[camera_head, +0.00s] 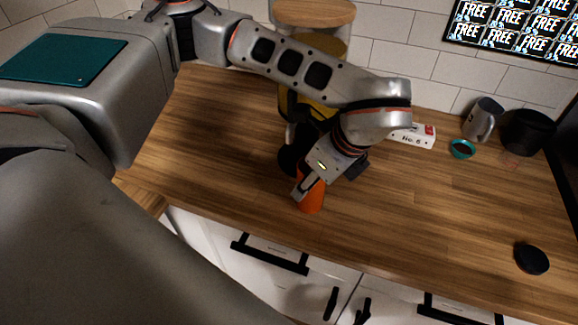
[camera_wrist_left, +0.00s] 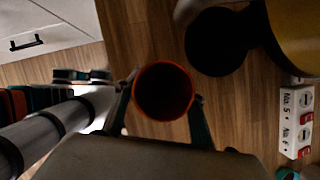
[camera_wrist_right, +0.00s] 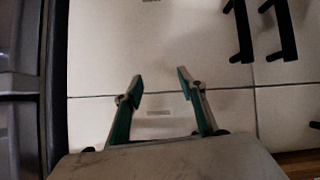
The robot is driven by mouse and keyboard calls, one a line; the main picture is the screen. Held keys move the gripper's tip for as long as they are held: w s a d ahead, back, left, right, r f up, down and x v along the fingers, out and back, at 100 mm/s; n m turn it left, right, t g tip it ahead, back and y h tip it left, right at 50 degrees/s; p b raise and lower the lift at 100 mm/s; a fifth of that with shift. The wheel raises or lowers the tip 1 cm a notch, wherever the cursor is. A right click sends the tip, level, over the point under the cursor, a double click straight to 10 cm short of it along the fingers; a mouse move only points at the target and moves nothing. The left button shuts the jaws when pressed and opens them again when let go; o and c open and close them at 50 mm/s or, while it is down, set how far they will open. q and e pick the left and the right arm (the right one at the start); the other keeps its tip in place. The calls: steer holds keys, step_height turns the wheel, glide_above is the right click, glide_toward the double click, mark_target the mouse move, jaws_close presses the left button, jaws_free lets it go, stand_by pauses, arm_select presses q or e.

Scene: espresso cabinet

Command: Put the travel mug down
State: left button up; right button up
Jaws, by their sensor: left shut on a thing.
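The travel mug (camera_head: 311,199) is orange with a dark inside. In the head view it is upright at the counter's front part, partly hidden by my left gripper (camera_head: 309,186). In the left wrist view I look down into the open mug (camera_wrist_left: 163,92), which sits between the two fingers of my left gripper (camera_wrist_left: 163,103). The left gripper is shut on it. I cannot tell whether the mug's base touches the wood. My right gripper (camera_wrist_right: 160,90) shows in the right wrist view, open and empty, in front of white cabinet fronts.
A yellow-and-black machine (camera_head: 300,104) stands just behind the mug. A white power strip (camera_head: 413,137), a teal cup (camera_head: 461,149), a grey mug (camera_head: 482,119) and a black container (camera_head: 526,132) are at the back right. A dark lid-like disc (camera_head: 531,258) lies front right. The wooden counter (camera_head: 430,210) between is clear.

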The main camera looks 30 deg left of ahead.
arm_select(q)
steer(key=shift+w+a, duration=0.1)
steer(key=shift+a, duration=0.9)
steer(key=shift+w+a, duration=0.1)
steer(key=shift+a, duration=0.15)
steer(key=a, duration=0.1)
steer(key=a+p, duration=0.1)
steer(key=a, duration=0.2)
steer(key=shift+w+p, duration=0.25)
steer(key=shift+p, duration=0.1)
steer(key=shift+d+f, duration=0.1)
steer(key=shift+f, duration=0.65)
steer(key=shift+d, duration=0.1)
arm_select(e)
steer(key=shift+s+d+f+h, duration=0.2)
steer(key=shift+s+d+h, duration=0.1)
steer(key=shift+d, duration=0.3)
steer(key=shift+s+d+f+h, duration=0.2)
steer(key=shift+s+d, duration=0.05)
steer(key=shift+d, duration=0.35)
arm_select(q)
steer(key=shift+f, duration=0.1)
